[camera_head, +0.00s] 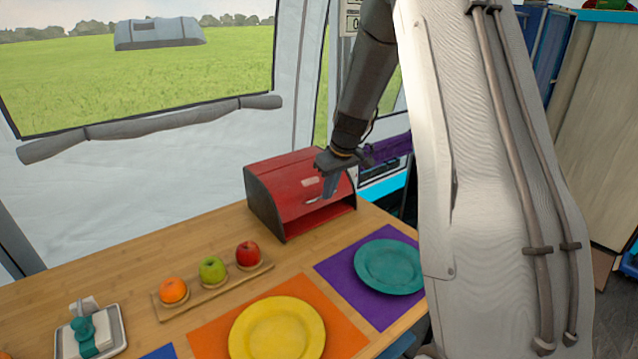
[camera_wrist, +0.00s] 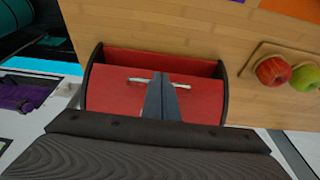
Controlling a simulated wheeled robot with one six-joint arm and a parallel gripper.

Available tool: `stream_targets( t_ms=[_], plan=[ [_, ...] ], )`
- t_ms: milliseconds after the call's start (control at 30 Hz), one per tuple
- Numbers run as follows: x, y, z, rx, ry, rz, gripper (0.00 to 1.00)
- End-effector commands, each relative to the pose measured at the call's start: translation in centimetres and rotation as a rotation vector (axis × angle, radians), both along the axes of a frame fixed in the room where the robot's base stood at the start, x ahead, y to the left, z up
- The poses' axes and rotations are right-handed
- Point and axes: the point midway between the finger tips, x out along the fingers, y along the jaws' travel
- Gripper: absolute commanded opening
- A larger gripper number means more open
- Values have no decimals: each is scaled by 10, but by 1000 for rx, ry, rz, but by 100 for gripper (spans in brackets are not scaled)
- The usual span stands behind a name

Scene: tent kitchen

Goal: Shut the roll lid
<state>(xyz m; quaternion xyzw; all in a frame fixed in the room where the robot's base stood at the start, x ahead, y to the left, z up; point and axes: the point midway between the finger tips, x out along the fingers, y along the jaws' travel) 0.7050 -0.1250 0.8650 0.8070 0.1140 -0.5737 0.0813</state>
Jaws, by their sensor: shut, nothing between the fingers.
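A red bread box (camera_head: 268,200) with dark side panels stands at the back of the wooden table. Its curved red roll lid (camera_head: 300,181) is partly lowered, with an open gap along the lower front. The lid also shows in the wrist view (camera_wrist: 110,98), with the light handle (camera_wrist: 137,80) across it and the gap beyond. My gripper (camera_head: 328,196) is shut and empty in front of the lid, beside the handle. In the wrist view its fingertips (camera_wrist: 161,76) overlap the handle and hide part of it. I cannot tell whether they touch it.
A wooden tray (camera_head: 202,297) with an orange, a green apple and a red apple lies left of the box. A teal plate (camera_head: 389,266) on a purple mat and a yellow plate (camera_head: 277,330) on an orange mat lie nearer. The tent wall stands behind.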

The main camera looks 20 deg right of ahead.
Motion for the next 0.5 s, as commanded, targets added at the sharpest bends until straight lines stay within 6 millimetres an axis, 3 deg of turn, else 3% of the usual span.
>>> stream_targets(
  t_ms=[33,200,500],
  plan=[
    [-4,0,-12,1,2,1,0],
    [-14,1,-37,1,1,9,0],
    [-26,1,-66,0,1,15,0]
  ],
)
